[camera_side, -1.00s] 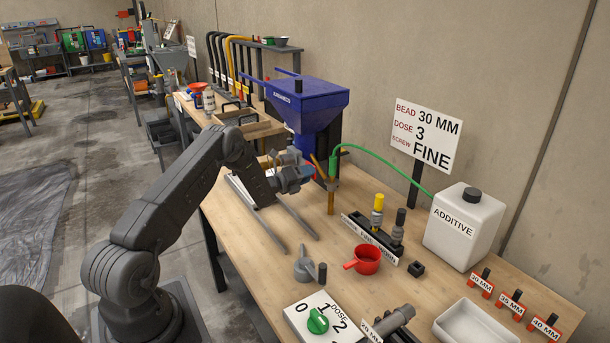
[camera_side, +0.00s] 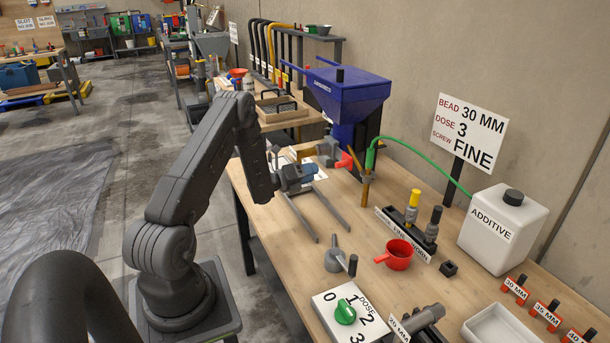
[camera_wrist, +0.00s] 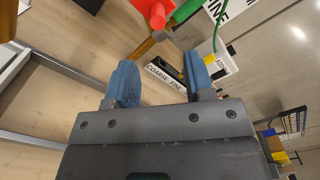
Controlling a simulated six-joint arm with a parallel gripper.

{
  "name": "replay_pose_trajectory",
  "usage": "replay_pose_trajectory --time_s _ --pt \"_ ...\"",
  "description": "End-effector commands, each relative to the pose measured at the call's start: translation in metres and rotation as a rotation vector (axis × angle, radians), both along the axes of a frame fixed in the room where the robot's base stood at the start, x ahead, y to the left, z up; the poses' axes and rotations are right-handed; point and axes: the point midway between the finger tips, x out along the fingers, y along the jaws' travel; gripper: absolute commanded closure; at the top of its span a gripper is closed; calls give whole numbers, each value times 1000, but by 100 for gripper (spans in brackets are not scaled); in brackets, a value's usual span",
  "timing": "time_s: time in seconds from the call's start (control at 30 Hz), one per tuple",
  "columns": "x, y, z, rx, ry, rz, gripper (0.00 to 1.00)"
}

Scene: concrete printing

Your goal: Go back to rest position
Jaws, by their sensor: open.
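My gripper (camera_side: 303,178) is in front of the blue hopper (camera_side: 346,95), above the two grey rails (camera_side: 318,205). In the wrist view its blue fingers (camera_wrist: 162,84) are spread apart with nothing between them. A grey part with a red end (camera_side: 343,160) sits below the hopper, close to but apart from the fingers in the side view. The red part also shows at the top of the wrist view (camera_wrist: 152,10). A brown upright rod (camera_side: 366,188) and a green hose (camera_side: 373,150) are to its right.
On the wooden bench (camera_side: 290,262) stand a red cup (camera_side: 398,254), a dose dial (camera_side: 345,312), a screw rack (camera_side: 405,232) and a white additive can (camera_side: 502,232). A sign (camera_side: 468,132) stands behind. The floor left of the bench (camera_side: 120,130) is open.

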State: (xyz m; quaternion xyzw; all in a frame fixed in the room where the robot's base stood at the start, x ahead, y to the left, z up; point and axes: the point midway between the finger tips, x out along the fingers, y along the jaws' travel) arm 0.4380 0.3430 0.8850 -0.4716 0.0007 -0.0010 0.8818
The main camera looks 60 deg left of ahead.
Motion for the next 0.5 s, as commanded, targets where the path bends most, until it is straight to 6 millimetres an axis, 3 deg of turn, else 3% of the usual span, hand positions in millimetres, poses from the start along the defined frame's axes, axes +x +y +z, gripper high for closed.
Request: replay_pose_trajectory --time_s 0.17,0.5 --pt "-15 0 1 0 -1 0 52" --pt "-17 -1 1 1 -1 -2 52"
